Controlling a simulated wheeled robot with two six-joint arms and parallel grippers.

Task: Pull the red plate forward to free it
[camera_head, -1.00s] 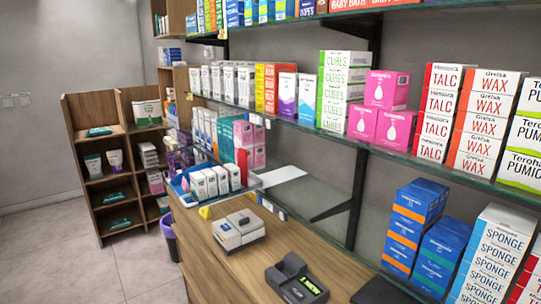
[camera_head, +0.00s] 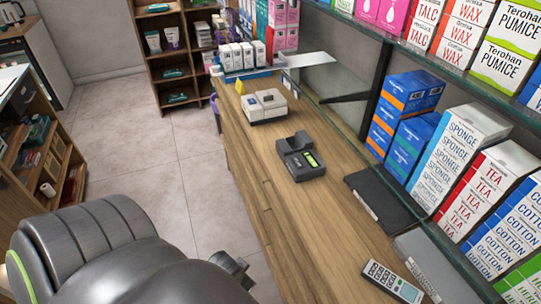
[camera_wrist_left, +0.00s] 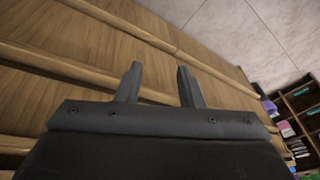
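No red plate can be made out in either current view. My left gripper (camera_wrist_left: 159,78) shows in the wrist view with its two fingers apart and nothing between them. Wooden boards lie behind the fingers there, and I see no contact with them. In the head view my left arm comes in at the bottom left, and part of the left gripper (camera_head: 236,268) shows beside the counter's front side, over the floor. My right gripper is not in view.
The wooden counter (camera_head: 250,150) holds a white-grey device (camera_head: 264,106), a black card terminal (camera_head: 300,157), a dark flat pad (camera_head: 375,203) and a remote (camera_head: 392,281). Glass shelves with stacked boxes line the right. A low wooden shelf (camera_head: 72,160) stands left. The tiled floor (camera_head: 130,140) between is clear.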

